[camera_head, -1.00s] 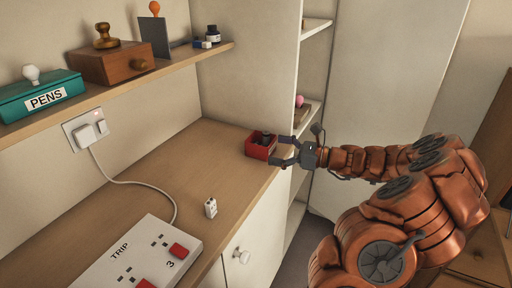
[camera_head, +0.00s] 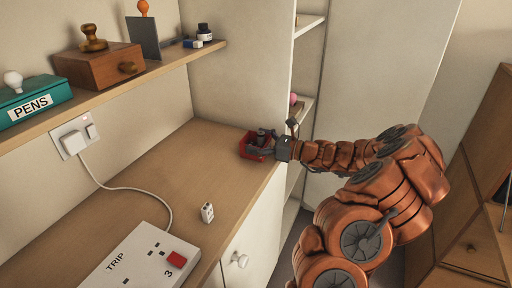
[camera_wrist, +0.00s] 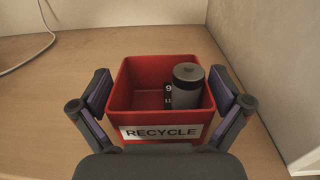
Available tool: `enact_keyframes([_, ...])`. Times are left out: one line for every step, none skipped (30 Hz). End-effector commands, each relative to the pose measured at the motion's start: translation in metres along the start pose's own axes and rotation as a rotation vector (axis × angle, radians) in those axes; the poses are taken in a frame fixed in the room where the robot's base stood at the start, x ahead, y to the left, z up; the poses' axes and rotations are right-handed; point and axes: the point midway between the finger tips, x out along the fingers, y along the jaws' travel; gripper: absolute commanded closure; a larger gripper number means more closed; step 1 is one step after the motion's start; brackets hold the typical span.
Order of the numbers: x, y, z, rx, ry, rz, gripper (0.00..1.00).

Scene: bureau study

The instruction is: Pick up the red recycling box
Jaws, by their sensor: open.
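The red recycling box (camera_head: 247,146) stands on the wooden counter near its right end, close to the side wall. In the wrist view the box (camera_wrist: 140,75) is open-topped with a white RECYCLE label on its near face. A grey cylinder like a battery (camera_wrist: 189,86) stands inside it, with a small dark piece marked 9 beside it. My gripper (camera_wrist: 165,98) is open, with one finger on each side of the box. Gaps show between the finger pads and the box walls. In the head view my gripper (camera_head: 262,147) reaches over the box and partly hides it.
A white trip socket strip (camera_head: 139,262) and a small white block (camera_head: 207,212) lie on the counter (camera_head: 135,205). A white cable (camera_head: 150,190) runs to the wall plug. The shelf (camera_head: 135,83) overhangs the back. The side wall (camera_wrist: 259,55) is close on the box's right.

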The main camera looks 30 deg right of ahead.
Motion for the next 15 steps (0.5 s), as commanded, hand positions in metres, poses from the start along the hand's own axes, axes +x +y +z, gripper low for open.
enact_keyframes([0.001, 0.0, 0.0001, 0.0, 0.0, 0.0, 0.0])
enact_keyframes([0.0011, -0.0001, 0.0, 0.0, 0.0, 0.0, 0.0])
enact_keyframes([0.001, -0.0002, 0.0, 0.0, 0.0, -0.001, 0.0])
enact_keyframes([0.0009, -0.0003, -0.0001, 0.0, 0.0, -0.001, 0.0])
enact_keyframes([0.0008, -0.0003, 0.0, 0.0, 0.0, -0.001, 0.0])
enact_keyframes([0.0006, -0.0004, 0.0, 0.0, 0.0, -0.001, 0.0])
enact_keyframes([0.0006, -0.0004, 0.0, 0.0, 0.0, -0.001, 0.01])
enact_keyframes([0.0005, -0.0005, 0.0, 0.0, 0.0, -0.001, 0.04])
enact_keyframes([0.0004, -0.0005, 0.0, -0.001, 0.0, -0.002, 0.08])
enact_keyframes([0.0003, -0.0005, 0.0, -0.001, 0.0, -0.002, 0.11])
enact_keyframes([0.0003, -0.0006, 0.0, 0.0, 0.0, -0.002, 0.15])
enact_keyframes([0.0002, -0.0006, 0.0, 0.0, 0.0, -0.002, 0.19])
enact_keyframes([0.0002, -0.0006, 0.0, 0.0, 0.0, -0.002, 0.22])
enact_keyframes([0.0002, -0.0006, 0.0, 0.0, 0.0, -0.002, 0.25])
enact_keyframes([0.0002, -0.0006, 0.0, 0.0, 0.0, -0.002, 0.29])
